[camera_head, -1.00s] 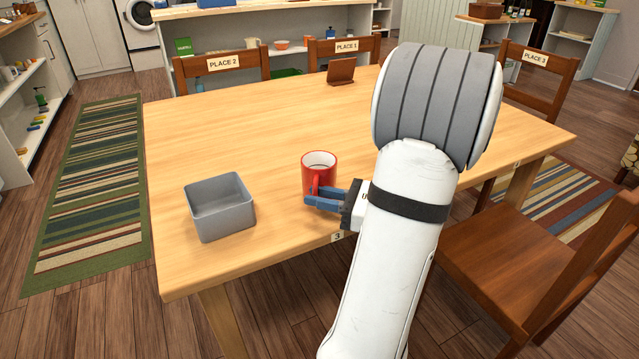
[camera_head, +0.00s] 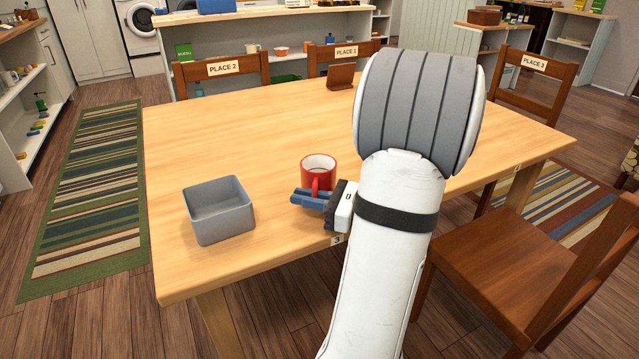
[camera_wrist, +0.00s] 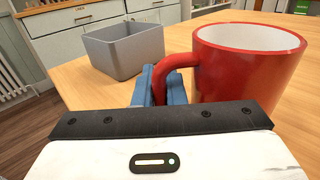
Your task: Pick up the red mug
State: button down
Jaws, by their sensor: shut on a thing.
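The red mug (camera_head: 319,170) has a white inside and stands upright near the front middle of the wooden table (camera_head: 250,120). Its handle points toward the front of the table. My gripper (camera_head: 307,198) has blue fingers and comes in from the right at the handle. In the wrist view, the red mug (camera_wrist: 245,70) fills the right side, and my gripper (camera_wrist: 160,88) is shut on its handle, with a finger on either side. I cannot tell whether the mug's base touches the table.
A grey open box (camera_head: 219,210) stands on the table left of the mug; it looks empty. A small brown stand (camera_head: 341,77) is at the table's far edge. Chairs stand around the table, one close at the right (camera_head: 510,255). The table's left and middle are mostly clear.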

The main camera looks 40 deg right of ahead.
jog(key=shift+r, duration=0.15)
dwell(0.3)
notch_tip(320, 180, up, 18)
jog(key=p, duration=0.6)
jog(key=shift+f+p, duration=0.2)
jog(key=shift+p, duration=0.1)
jog(key=shift+r, duration=0.1)
dwell(0.5)
jog(key=c, duration=2.1)
grip_release()
grip_shut()
